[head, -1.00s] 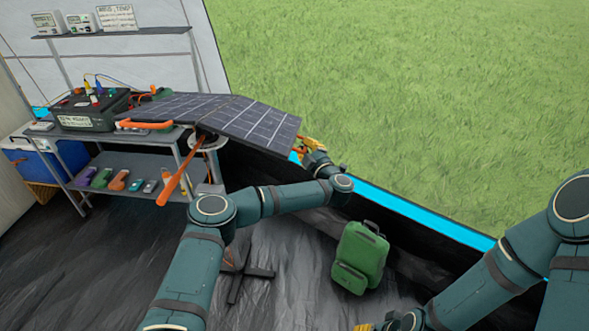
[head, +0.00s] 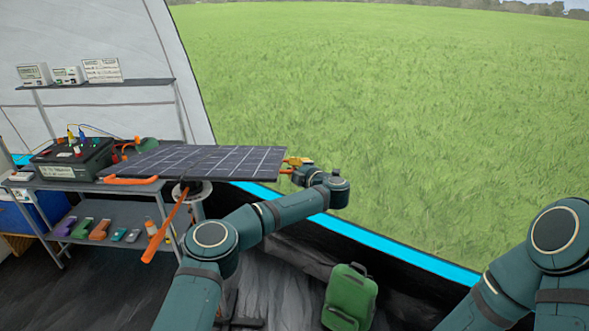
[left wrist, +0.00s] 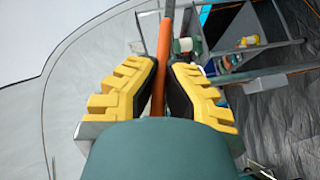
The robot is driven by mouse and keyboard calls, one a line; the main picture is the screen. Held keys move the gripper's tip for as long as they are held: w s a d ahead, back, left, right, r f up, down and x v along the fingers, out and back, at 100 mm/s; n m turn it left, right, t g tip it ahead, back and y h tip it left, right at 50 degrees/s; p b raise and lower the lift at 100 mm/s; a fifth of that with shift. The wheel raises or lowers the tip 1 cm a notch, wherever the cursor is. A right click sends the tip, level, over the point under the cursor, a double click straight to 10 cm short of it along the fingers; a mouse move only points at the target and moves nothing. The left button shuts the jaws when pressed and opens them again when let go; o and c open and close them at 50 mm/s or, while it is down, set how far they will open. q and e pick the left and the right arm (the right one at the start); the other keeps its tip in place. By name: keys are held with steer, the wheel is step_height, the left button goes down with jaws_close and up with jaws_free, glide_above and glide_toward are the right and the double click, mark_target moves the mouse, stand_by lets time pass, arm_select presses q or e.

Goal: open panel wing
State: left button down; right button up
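The dark gridded solar panel (head: 180,160) sits on a round post beside the shelf unit. Its right wing (head: 245,161) lies nearly level with the rest of the panel. My left gripper (head: 290,166) is at the wing's right edge, its arm reaching across from below. In the left wrist view, its yellow fingers with dark pads close around an orange bar (left wrist: 162,55), the wing's handle. Another orange handle (head: 130,180) is on the panel's left front edge. My right arm is at the right; its gripper is out of view.
A metal shelf unit (head: 100,186) with a black battery box (head: 72,160) stands at left. An orange lever (head: 165,226) slants down below the panel. A green backpack (head: 350,297) is on the floor. Open grass lies beyond the tent edge.

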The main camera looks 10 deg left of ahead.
arm_select(q)
steer(key=shift+a+r, duration=0.25)
steer(key=shift+r, duration=0.05)
steer(key=c, duration=1)
jaws_free()
steer(key=shift+s+a, duration=0.1)
steer(key=shift+f, duration=0.1)
steer(key=shift+d, duration=0.25)
steer(key=v, duration=1.1)
steer(key=shift+s+d, duration=0.2)
steer(key=shift+s, duration=0.1)
